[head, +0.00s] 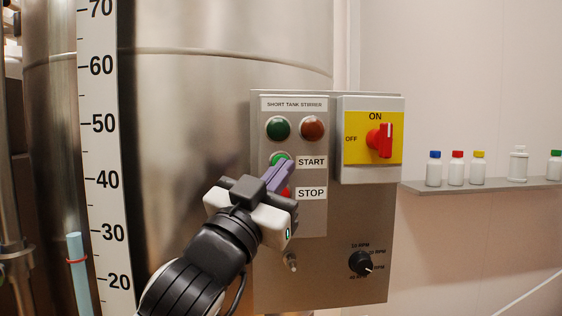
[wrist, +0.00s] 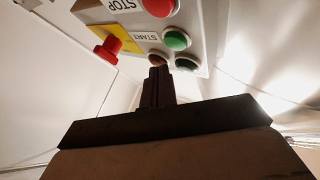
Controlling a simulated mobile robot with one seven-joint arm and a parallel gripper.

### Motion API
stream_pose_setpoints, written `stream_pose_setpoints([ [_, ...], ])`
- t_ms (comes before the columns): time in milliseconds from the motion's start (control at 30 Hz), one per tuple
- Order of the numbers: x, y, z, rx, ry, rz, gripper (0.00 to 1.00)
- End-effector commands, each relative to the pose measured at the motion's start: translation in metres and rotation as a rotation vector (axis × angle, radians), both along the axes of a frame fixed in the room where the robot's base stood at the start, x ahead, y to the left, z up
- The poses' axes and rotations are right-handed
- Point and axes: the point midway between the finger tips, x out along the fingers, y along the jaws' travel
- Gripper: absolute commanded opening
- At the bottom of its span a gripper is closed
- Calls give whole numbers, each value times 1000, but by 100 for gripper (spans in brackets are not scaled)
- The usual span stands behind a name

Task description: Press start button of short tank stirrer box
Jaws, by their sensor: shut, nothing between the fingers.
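The grey stirrer control box (head: 325,260) is labelled SHORT TANK STIRRER. Its green start button (head: 275,158) sits left of the START label and is partly covered by my fingers. The red stop button (head: 287,192) below it is mostly hidden by my gripper. My gripper (head: 287,165) is shut and empty, its purple fingers pointing up toward the start button. In the wrist view the box appears upside down; the start button (wrist: 176,40) shows beyond the shut fingertips (wrist: 158,70). I cannot tell whether they touch it.
A green lamp (head: 278,128) and a red lamp (head: 312,127) sit above the buttons. A red rotary switch (head: 381,140) on a yellow plate stands out at right. A black speed knob (head: 361,263) is lower right. A shelf (head: 480,187) holds several bottles.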

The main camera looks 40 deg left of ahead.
Motion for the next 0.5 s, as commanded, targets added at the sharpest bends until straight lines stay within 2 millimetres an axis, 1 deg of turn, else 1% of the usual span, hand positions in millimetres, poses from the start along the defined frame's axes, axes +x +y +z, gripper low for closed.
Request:
stream_pose_setpoints([
  [33, 3, 4, 0, -3, -1, -1, 0],
  [200, 8, 10, 0, -2, 0, -1, 0],
  [500, 9, 11, -1, -1, 0, 0, 0],
])
